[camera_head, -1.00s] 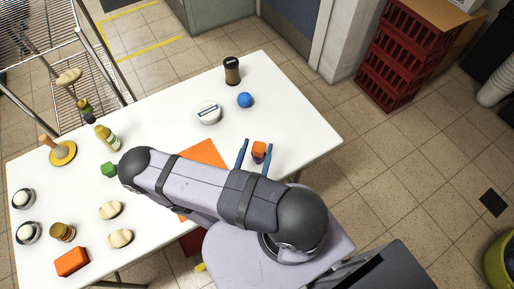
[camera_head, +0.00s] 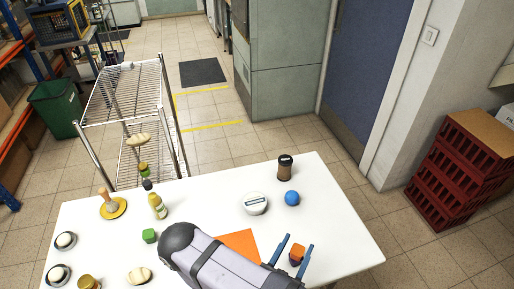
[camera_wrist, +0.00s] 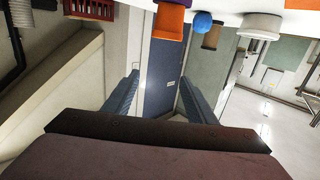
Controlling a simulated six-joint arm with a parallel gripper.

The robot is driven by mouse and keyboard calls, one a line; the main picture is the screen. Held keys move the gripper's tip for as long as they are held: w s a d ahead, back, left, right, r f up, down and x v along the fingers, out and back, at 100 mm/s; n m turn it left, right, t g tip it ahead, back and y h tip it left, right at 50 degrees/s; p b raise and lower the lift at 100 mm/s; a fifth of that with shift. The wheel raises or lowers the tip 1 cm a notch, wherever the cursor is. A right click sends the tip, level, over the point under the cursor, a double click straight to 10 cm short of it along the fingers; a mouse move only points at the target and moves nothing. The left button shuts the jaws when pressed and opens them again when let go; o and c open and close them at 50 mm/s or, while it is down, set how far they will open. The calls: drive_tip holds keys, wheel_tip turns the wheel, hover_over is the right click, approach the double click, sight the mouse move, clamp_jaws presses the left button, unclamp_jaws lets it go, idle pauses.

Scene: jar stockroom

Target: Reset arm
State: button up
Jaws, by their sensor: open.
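My gripper (camera_head: 299,242) is open over the near right part of the white table (camera_head: 345,235). Its two blue fingers are spread and nothing is held between them; they also show in the wrist view (camera_wrist: 160,80). In the head view an orange block (camera_head: 297,254) appears between the fingers. In the wrist view the orange block (camera_wrist: 168,22) lies beyond the fingertips, apart from them, with a purple piece (camera_wrist: 181,3) against it. My arm crosses the near table and covers part of an orange mat (camera_head: 241,241).
A blue ball (camera_head: 292,198), a white round container (camera_head: 255,204) and a dark-lidded jar (camera_head: 285,170) stand behind the gripper. A wire rack (camera_head: 130,105) adjoins the table; red crates (camera_head: 450,175) stand right.

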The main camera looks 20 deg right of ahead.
drive_tip(key=w+a+m+g+y+p, duration=0.1)
drive_tip(key=w+a+g+y, duration=0.4)
drive_tip(key=a, duration=0.4)
drive_tip(key=w+a+m+g+y+p, duration=0.1)
drive_tip(key=w+a+g+y, duration=0.15)
drive_tip(key=a+y, duration=0.5)
drive_tip(key=s+d+r+n+g+b, duration=0.2)
drive_tip(key=s+d+r+n+g, duration=0.3)
drive_tip(key=s+r+n, duration=0.6)
drive_tip(key=s+d+r, duration=0.1)
drive_tip(key=s+d, duration=0.1)
drive_tip(key=shift+s+d, duration=0.25)
drive_tip(key=shift+d, duration=0.1)
